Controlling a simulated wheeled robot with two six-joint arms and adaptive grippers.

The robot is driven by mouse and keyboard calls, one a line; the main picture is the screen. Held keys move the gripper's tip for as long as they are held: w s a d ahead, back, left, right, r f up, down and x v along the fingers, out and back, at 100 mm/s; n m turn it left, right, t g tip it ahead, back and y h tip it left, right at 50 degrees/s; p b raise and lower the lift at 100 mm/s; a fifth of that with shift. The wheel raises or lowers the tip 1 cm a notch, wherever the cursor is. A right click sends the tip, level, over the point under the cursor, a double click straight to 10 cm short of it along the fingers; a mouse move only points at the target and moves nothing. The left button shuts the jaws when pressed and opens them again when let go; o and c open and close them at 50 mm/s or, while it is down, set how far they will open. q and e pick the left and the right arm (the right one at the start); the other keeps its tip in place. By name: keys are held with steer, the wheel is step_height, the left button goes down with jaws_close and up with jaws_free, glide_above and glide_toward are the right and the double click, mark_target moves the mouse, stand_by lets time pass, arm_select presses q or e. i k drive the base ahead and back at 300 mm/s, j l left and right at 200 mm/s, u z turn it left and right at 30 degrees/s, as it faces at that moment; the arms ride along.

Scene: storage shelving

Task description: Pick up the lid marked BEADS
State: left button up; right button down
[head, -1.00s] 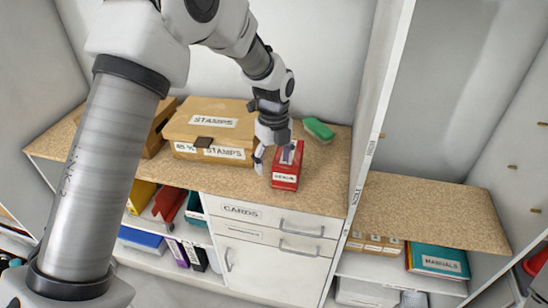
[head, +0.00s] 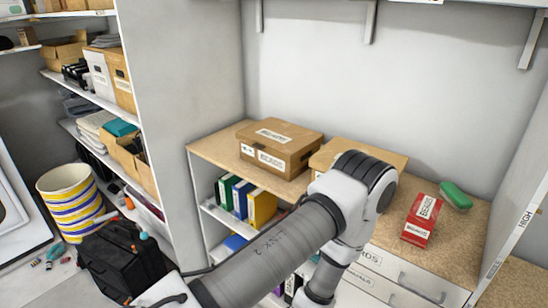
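A closed brown cardboard box (head: 262,168) stands at the left end of the wooden counter. Its lid (head: 300,139) is on it, and the lid's top label seems to read BEADS. A second brown box (head: 392,157) stands to its right, partly hidden behind my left arm. My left arm comes in from the bottom and bends in front of the counter. Its gripper is out of view, as is my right gripper.
A red box (head: 421,219) and a green sponge-like block (head: 456,195) are at the counter's right. A tall white divider (head: 180,90) stands left of the counter. A striped bin (head: 70,200) and a black bag (head: 122,260) stand at lower left.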

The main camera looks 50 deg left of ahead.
mark_target(287, 142)
steer(key=i+u, duration=0.15)
steer(key=u, duration=0.35)
steer(key=i+l+u, duration=0.1)
steer(key=u, duration=0.35)
steer(key=i+l+u, duration=0.1)
steer(key=u, duration=0.4)
steer(key=i+l+u, duration=0.15)
steer(key=u, duration=0.3)
steer(key=l, duration=0.2)
steer(key=i, duration=0.05)
